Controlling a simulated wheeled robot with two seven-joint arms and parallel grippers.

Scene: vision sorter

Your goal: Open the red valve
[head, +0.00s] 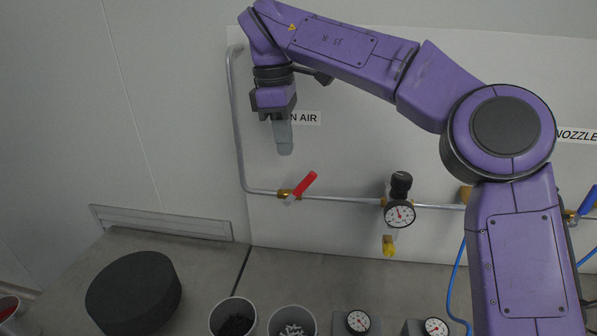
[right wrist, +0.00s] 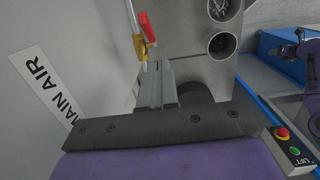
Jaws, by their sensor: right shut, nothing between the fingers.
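The red valve has a red lever (head: 305,184) on a brass body (head: 285,194), set in a grey pipe on the white wall panel. The lever slants up to the right, at an angle to the horizontal pipe. The right wrist view also shows the red lever (right wrist: 147,27) and the brass body (right wrist: 141,48), just past the fingertips. My right gripper (head: 284,150) points down above the valve, apart from it in the head view. Its fingers (right wrist: 155,82) are shut with nothing between them. My left gripper is not in view.
A "MAIN AIR" label (right wrist: 41,88) is beside the gripper. A pressure gauge (head: 399,214) sits on the pipe to the right, with a blue lever (head: 589,201) farther right. Below, the bench holds a black disc (head: 133,292) and two cups (head: 233,318) (head: 292,322).

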